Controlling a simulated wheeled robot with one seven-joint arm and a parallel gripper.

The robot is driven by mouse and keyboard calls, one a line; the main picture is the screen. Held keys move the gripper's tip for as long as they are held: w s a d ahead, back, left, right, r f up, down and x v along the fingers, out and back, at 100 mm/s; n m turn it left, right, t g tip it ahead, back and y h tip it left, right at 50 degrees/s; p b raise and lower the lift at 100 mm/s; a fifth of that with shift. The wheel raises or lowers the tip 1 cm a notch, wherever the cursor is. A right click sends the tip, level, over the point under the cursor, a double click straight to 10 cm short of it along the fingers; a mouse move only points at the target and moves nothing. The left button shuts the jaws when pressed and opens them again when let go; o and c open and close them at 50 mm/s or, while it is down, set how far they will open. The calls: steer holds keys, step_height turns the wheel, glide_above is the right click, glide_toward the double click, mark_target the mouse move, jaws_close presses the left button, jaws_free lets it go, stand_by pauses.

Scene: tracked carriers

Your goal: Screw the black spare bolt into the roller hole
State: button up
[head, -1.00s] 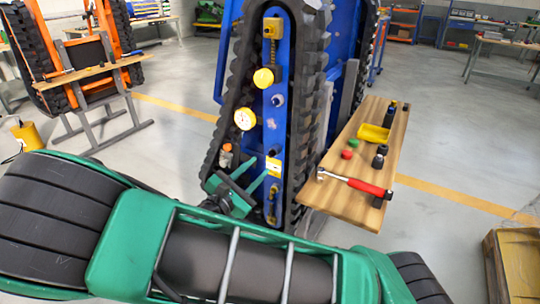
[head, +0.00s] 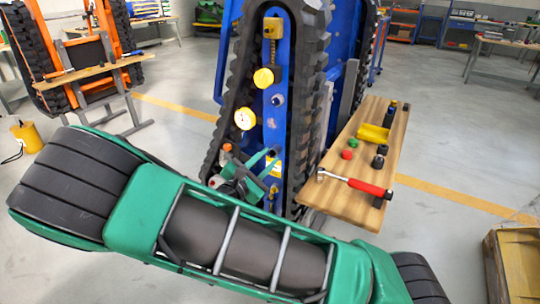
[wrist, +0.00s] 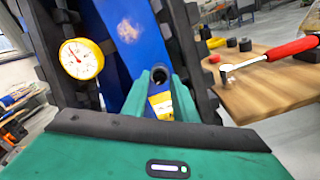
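My gripper (head: 268,164) is in front of the lower part of the blue track frame (head: 276,135). Its two green fingers (wrist: 160,92) are apart in the wrist view. A dark round part with a dark centre (wrist: 161,76) shows between the fingertips against the blue frame; I cannot tell whether it is the roller hole or a bolt end, or whether the fingers touch it. Short black parts (head: 382,149) stand on the wooden side table (head: 345,196); they also show in the wrist view (wrist: 232,43). Which one is the spare bolt is unclear.
A yellow gauge (head: 245,119) sits left of my gripper. Black track treads (head: 308,100) flank the frame.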

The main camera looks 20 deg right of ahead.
jaws_close()
steer(key=m, duration=0.3)
steer(key=shift+m, duration=0.4)
steer(key=m, duration=0.3)
steer(key=shift+m, duration=1.5)
steer(key=shift+f, duration=0.1)
